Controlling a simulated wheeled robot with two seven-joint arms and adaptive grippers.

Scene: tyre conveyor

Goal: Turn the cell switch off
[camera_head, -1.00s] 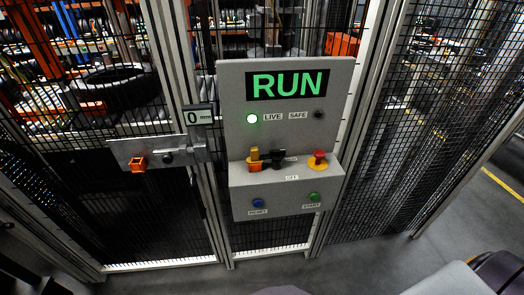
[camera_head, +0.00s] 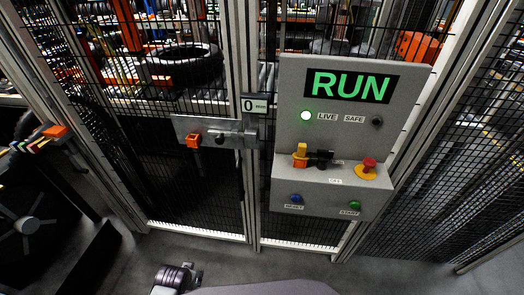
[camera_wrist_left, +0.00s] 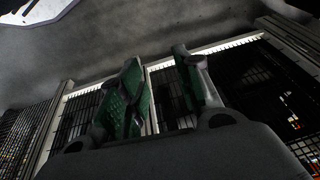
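The grey control panel (camera_head: 292,125) stands on the cell fence, right of the middle in the head view. Its display (camera_head: 350,86) reads RUN in green. The LIVE lamp (camera_head: 306,115) is lit and the SAFE lamp (camera_head: 377,122) is dark. The cell switch (camera_head: 318,158), a black handle beside an orange-and-yellow piece, sits on the panel's ledge. An OFF label (camera_head: 335,181) lies below it to the right; another label is partly hidden behind the handle. My left gripper (camera_wrist_left: 158,62) has its two green-padded fingers apart and empty, clear of the panel. My right gripper is not seen.
A red mushroom button (camera_head: 368,165) is close right of the switch. Blue (camera_head: 296,198) and green (camera_head: 354,205) buttons are on the lower front. A latch plate (camera_head: 222,133) is on the gate left of the panel. Clear floor lies in front of the fence.

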